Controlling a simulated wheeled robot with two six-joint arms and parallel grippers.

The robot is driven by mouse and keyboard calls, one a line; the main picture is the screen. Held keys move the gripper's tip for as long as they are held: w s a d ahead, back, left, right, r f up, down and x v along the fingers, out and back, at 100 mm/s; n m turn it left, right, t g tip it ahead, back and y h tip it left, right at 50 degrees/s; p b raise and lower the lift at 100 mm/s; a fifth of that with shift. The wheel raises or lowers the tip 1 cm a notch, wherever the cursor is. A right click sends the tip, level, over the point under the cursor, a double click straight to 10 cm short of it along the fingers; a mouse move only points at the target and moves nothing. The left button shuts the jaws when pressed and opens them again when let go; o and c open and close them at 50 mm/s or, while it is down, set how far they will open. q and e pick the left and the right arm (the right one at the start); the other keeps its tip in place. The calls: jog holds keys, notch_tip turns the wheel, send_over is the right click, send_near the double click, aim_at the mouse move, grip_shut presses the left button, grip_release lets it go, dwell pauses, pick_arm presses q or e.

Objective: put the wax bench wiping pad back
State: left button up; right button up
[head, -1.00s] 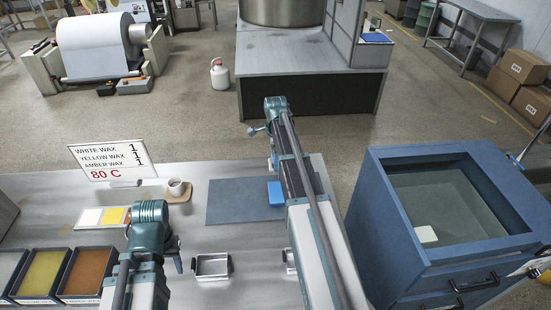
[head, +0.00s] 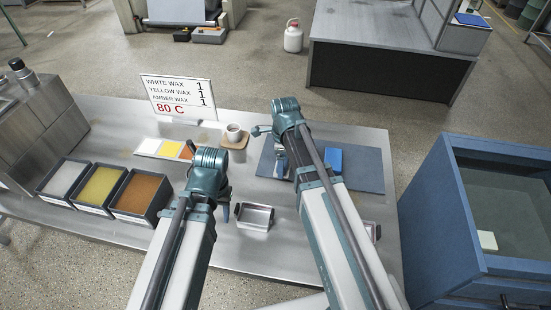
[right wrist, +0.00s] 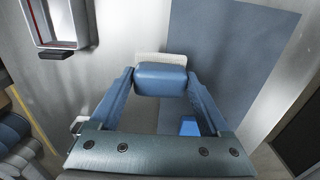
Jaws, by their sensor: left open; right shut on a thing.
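My right gripper (right wrist: 160,82) is shut on a small pad with a rounded blue body (right wrist: 160,76) and a pale cream layer along its far edge. I take it to be the wiping pad. In the head view my right gripper (head: 281,166) is over the left part of a blue-grey mat (head: 368,176), and the arm partly hides the pad. Whether the pad touches the mat, I cannot tell. My left gripper (head: 231,203) is open and empty, left of a small metal tray (head: 256,217).
A blue block (head: 333,160) lies on the mat, right of my right arm. Wax bins (head: 100,188) are at left. A blue open-topped cabinet (head: 440,225) is at right.

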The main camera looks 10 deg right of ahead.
pick_arm(q)
jog(key=shift+f, duration=0.5)
pick_arm(e)
jog(key=s+a, duration=0.1)
jog(key=s+a+f, duration=0.1)
jog(key=a, duration=0.1)
jog(key=shift+s+a, duration=0.25)
jog(key=shift+s, duration=0.1)
pick_arm(q)
jog(key=shift+f+b, duration=0.7)
jog(key=shift+b, duration=0.25)
pick_arm(e)
jog(key=w+d, duration=0.1)
jog(key=w, duration=0.4)
jog(key=w+d+f, duration=0.1)
jog(key=w, duration=0.3)
jog(key=w+d, duration=0.1)
jog(key=w, duration=0.4)
jog(key=shift+w+d+f, duration=0.2)
jog(key=shift+w, duration=0.1)
